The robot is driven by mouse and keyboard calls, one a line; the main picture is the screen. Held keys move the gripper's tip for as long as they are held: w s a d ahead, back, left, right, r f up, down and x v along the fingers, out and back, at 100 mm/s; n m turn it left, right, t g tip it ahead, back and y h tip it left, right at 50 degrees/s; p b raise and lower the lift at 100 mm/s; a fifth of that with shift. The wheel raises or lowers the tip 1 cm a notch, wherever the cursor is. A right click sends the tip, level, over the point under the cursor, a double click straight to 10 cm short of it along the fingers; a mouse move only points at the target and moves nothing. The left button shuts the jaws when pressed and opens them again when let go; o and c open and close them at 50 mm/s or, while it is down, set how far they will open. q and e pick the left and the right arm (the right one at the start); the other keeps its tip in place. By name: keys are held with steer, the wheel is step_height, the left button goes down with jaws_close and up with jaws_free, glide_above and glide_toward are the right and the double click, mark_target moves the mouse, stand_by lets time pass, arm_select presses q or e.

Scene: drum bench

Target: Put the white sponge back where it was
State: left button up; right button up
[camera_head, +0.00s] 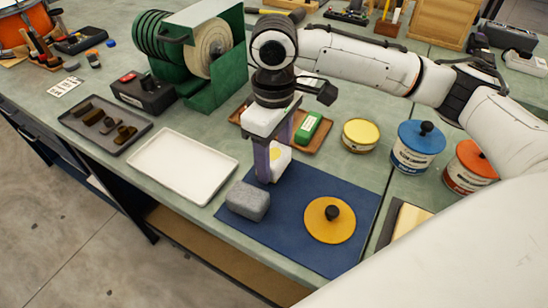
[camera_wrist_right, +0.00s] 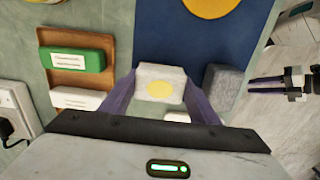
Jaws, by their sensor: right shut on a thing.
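The white sponge (camera_wrist_right: 160,86), with a yellow spot on its face, is between the purple fingers of my right gripper (camera_wrist_right: 161,98). In the head view the sponge (camera_head: 279,160) shows beside the fingers of the right gripper (camera_head: 268,163), over the back left edge of the blue mat (camera_head: 290,240). I cannot tell whether it touches the mat. A brown tray (camera_wrist_right: 57,37) lies behind it, holding a green block (camera_wrist_right: 76,60) and a white block (camera_wrist_right: 78,98), both labelled. My left gripper (camera_wrist_right: 262,85) shows only in the wrist view, its fingers apart and empty.
A grey block (camera_head: 248,200) and a yellow disc with black knob (camera_head: 329,219) lie on the mat. A white tray (camera_head: 182,165) is to the left. A yellow tin (camera_head: 359,135), a blue-lidded can (camera_head: 416,150) and an orange-lidded can (camera_head: 468,172) stand to the right.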

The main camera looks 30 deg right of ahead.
mark_target(274, 154)
steer(key=shift+f, duration=0.25)
steer(key=shift+f, duration=0.1)
steer(key=o, duration=1)
step_height(274, 154, up, 12)
steer(key=shift+r+p, duration=0.15)
steer(key=shift+p, duration=0.65)
